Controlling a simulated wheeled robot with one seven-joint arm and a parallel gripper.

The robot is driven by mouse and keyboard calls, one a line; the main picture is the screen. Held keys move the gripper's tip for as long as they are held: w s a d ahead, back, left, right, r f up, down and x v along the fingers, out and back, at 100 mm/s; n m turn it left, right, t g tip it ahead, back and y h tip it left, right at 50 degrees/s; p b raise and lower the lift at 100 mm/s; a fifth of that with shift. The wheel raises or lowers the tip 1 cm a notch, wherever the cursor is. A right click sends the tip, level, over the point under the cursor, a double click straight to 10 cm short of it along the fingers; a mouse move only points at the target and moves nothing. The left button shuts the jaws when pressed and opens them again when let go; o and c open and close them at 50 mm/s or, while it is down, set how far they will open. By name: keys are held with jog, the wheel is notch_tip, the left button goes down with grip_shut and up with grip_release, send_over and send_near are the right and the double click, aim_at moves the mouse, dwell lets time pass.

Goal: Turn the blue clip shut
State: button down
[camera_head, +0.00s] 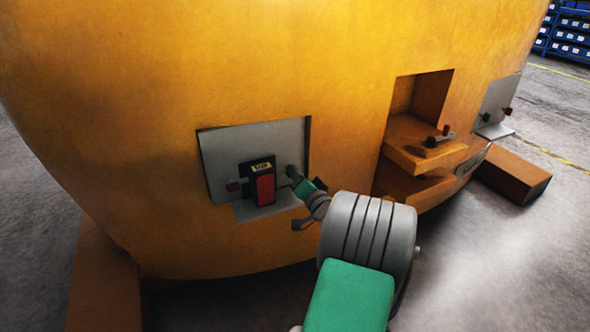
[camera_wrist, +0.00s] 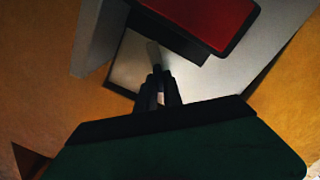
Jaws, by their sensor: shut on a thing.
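A grey panel (camera_head: 222,152) is set in a recess of the yellow casting. A black box with a red face (camera_head: 265,188) and a yellow label stands on it, and the red face also shows in the wrist view (camera_wrist: 208,18). My gripper (camera_head: 294,177) is at the panel's right side, just right of the box. In the wrist view my gripper (camera_wrist: 159,84) has its dark fingers close together on a small pale grey piece (camera_wrist: 154,54) that extends beyond the tips. No blue shows on it; I cannot tell whether it is the clip. The fingers hide much of it.
To the right, a brown shelf (camera_head: 408,150) juts from the casting with a red-tipped lever (camera_head: 440,137). Another grey panel (camera_head: 497,102) is farther right. Brown blocks (camera_head: 513,172) stand on the floor.

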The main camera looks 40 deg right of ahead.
jog(key=m+p, duration=0.2)
jog(key=m, duration=0.1)
jog(key=shift+m, duration=0.3)
jog(key=shift+f+m+p, duration=0.2)
jog(key=shift+m+p, duration=1.3)
jog(key=shift+m, duration=0.7)
jog(key=c, duration=1.5)
grip_release()
jog(key=p+v, duration=0.1)
jog(key=v, duration=0.7)
